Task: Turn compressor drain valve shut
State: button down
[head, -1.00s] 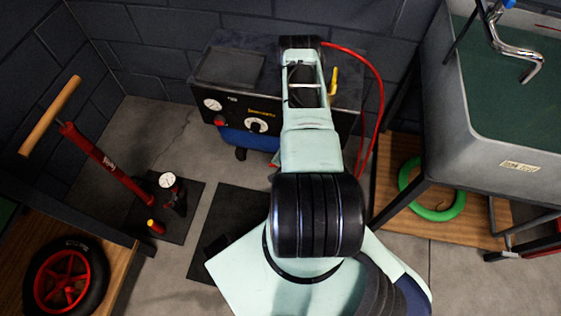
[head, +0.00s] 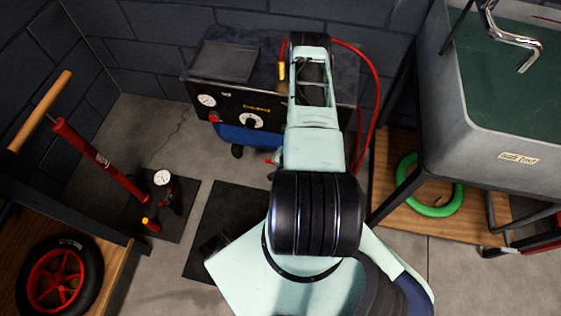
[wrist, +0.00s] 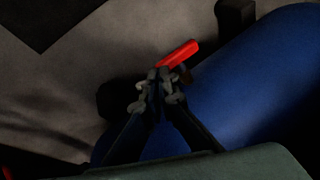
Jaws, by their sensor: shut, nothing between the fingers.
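The compressor (head: 275,102) is a dark box with a gauge and dial over a blue tank (head: 235,134), which fills the right of the wrist view (wrist: 255,80). The drain valve's red lever (wrist: 178,54) points up and right in the wrist view, beside the tank. A small red part also shows low by the tank in the head view (head: 272,160). My gripper (wrist: 160,78) is shut and empty, its fingertips just below the lever's lower end. I cannot tell whether they touch it. My arm hides the gripper in the head view.
A red hose (head: 377,90) loops right of the compressor. A floor pump (head: 100,160) and a red-rimmed wheel (head: 58,282) are at left. A grey basin (head: 480,130) stands at right above a shelf with a green ring (head: 430,207). Floor before the compressor is partly clear.

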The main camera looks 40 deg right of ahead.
jog(key=shift+d+r, duration=0.1)
jog(key=shift+d, duration=0.05)
jog(key=shift+r+p, duration=0.6)
jog(key=shift+r, duration=0.05)
jog(key=shift+r, duration=0.1)
